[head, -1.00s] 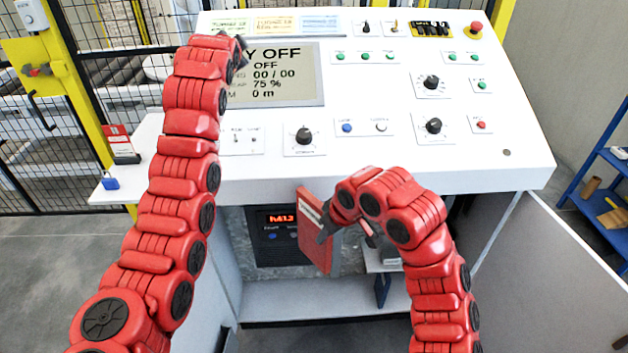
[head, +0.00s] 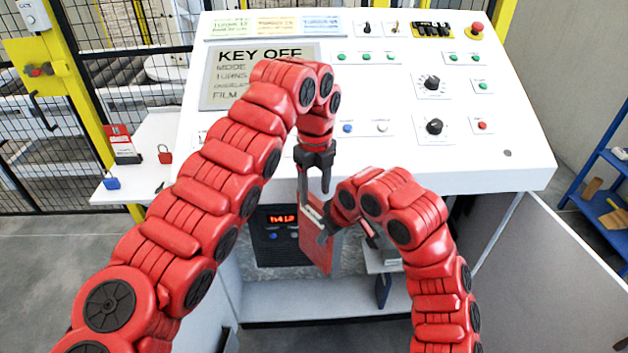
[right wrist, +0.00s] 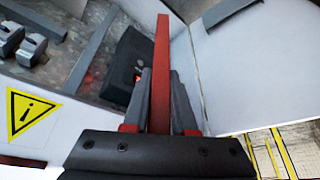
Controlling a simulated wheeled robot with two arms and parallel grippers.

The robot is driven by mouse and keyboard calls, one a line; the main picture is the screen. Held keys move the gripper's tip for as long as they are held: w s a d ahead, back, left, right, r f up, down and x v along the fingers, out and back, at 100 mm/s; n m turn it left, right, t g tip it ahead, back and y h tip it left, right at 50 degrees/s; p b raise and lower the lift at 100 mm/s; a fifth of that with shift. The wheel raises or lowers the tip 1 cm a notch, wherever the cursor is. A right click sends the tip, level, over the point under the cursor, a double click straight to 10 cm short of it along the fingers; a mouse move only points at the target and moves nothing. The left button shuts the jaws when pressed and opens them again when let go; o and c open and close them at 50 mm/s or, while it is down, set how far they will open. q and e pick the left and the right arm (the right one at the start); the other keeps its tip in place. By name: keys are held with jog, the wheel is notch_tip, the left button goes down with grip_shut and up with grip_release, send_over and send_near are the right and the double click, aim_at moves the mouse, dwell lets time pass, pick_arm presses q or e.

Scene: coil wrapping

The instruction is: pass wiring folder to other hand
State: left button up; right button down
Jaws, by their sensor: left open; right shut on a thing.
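The wiring folder (head: 314,243) is a thin red folder with a pale label strip, held upright below the front edge of the control desk. My right gripper (head: 326,232) is shut on its right side. In the right wrist view the folder (right wrist: 161,70) stands edge-on between the fingers of my right gripper (right wrist: 160,105). My left gripper (head: 315,182) points down with its fingers open, just above the folder's top edge. Whether its fingers touch or straddle that edge is hard to tell.
The white control desk (head: 400,160) with knobs and a display lies behind my arms. Below it is an open cabinet with a black meter (head: 275,250) and a shelf (head: 290,300). A side shelf at left holds a blue padlock (head: 111,183) and a red padlock (head: 165,154).

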aim_at(315, 219)
pick_arm(q)
notch_tip(315, 219, down, 10)
dwell(0.4)
jog(key=shift+w, duration=0.1)
grip_shut()
pick_arm(e)
jog(key=shift+a, duration=0.1)
jog(key=c, duration=0.6)
grip_release()
jog(key=shift+c, duration=0.2)
